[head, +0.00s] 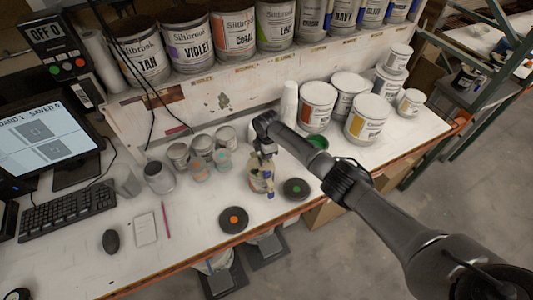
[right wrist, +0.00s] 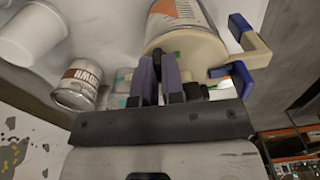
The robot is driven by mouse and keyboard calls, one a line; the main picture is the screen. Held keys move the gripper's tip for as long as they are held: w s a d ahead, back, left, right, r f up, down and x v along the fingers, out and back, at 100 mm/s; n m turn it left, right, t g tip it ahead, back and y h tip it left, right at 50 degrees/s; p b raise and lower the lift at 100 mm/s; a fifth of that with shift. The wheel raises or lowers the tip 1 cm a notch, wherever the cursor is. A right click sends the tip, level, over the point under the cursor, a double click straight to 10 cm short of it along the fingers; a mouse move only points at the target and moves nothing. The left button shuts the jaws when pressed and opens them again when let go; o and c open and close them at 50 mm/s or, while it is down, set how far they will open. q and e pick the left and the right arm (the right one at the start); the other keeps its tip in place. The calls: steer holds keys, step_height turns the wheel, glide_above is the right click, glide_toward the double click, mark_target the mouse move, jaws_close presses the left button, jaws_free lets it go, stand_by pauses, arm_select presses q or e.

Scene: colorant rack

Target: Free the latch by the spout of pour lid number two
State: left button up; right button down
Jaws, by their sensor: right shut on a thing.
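A paint can with a cream pour lid (right wrist: 205,50) and blue parts stands on the bench below my right gripper. In the head view the lid (head: 258,184) is partly hidden by my right gripper (head: 266,156). In the right wrist view my right gripper (right wrist: 158,78) is closed at the lid's near rim, on a small part that looks like the latch, mostly hidden between the fingers. A dark knob (right wrist: 194,90) is just right of the fingers. A cream and blue handle (right wrist: 248,42) sticks out at the right. No lid number is readable. My left gripper is not in view.
Black discs with an orange dot (head: 233,219) and a green dot (head: 295,188) lie near the can. Small tins and cups (head: 200,148) stand to its left. Large paint cans (head: 318,106) stand behind to the right. A shelf of labelled cans (head: 232,36) runs along the back.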

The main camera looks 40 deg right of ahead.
stand_by(0.3)
steer(key=c, duration=1.5)
jaws_free()
steer(key=shift+r, duration=0.15)
steer(key=shift+r, duration=0.3)
step_height(320, 180, up, 13)
steer(key=b, duration=0.1)
